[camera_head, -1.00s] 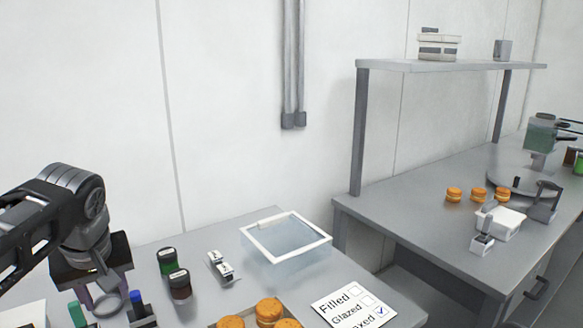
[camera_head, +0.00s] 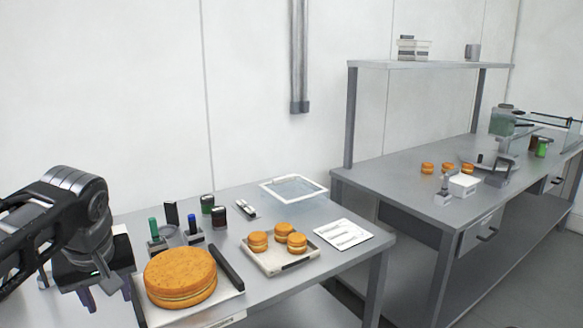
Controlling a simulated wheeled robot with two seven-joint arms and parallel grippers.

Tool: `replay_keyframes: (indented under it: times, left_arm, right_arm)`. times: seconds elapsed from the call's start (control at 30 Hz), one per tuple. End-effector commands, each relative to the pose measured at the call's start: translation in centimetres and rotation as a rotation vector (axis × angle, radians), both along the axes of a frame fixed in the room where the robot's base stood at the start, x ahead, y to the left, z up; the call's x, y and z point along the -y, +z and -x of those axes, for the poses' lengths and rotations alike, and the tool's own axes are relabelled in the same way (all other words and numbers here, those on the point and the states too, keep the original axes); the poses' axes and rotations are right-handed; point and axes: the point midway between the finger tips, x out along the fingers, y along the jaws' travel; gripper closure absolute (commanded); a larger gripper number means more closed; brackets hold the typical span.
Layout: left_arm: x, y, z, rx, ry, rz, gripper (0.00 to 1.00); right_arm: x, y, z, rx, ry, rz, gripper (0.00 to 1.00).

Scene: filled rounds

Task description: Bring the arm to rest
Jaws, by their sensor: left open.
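My left arm comes in from the left edge, and its gripper (camera_head: 106,290) points down at the left end of the near table (camera_head: 325,215). The fingers are apart with nothing seen between them. A large orange-brown filled cake (camera_head: 180,276) on a flat tray stands just right of the gripper, apart from it as far as I can tell. My right gripper does not show.
A small tray (camera_head: 283,268) holds three filled rounds (camera_head: 291,240). A printed card (camera_head: 343,234), a clear bin (camera_head: 293,187), dark jars (camera_head: 207,204) and markers (camera_head: 153,229) share the table. A shelved bench (camera_head: 420,185) stands right.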

Motion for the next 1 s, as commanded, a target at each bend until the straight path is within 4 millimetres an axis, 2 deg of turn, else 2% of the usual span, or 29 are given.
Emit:
replay_keyframes:
  times: [0.3,0.47,0.57,0.67,0.77,0.83,0.93,1.0]
  left_arm:
    - [2.1,-4.5,-2.3,-0.029,-0.095,0.043,0.57]
    - [4.0,-8.4,-3.8,-0.050,-0.168,0.082,0.57]
    - [5.6,-11.4,-4.7,-0.064,-0.221,0.115,0.57]
    - [7.7,-15.2,-5.4,-0.079,-0.282,0.159,0.57]
    - [10.4,-20.1,-5.7,-0.099,-0.353,0.217,0.57]
    - [13.0,-24.5,-5.3,-0.115,-0.407,0.271,0.57]
    - [17.0,-31.4,-3.6,-0.136,-0.477,0.356,0.57]
    - [19.7,-35.9,-1.5,-0.147,-0.511,0.412,0.57]
  right_arm:
    - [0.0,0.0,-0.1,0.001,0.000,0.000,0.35]
    - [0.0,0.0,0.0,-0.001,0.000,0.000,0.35]
    - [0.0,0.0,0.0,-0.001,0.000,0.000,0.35]
    - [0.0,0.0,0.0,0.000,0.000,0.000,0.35]
    - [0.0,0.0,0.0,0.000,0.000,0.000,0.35]
    - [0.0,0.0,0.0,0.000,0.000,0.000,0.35]
    - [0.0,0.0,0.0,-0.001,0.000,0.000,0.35]
    - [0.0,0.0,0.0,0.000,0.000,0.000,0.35]
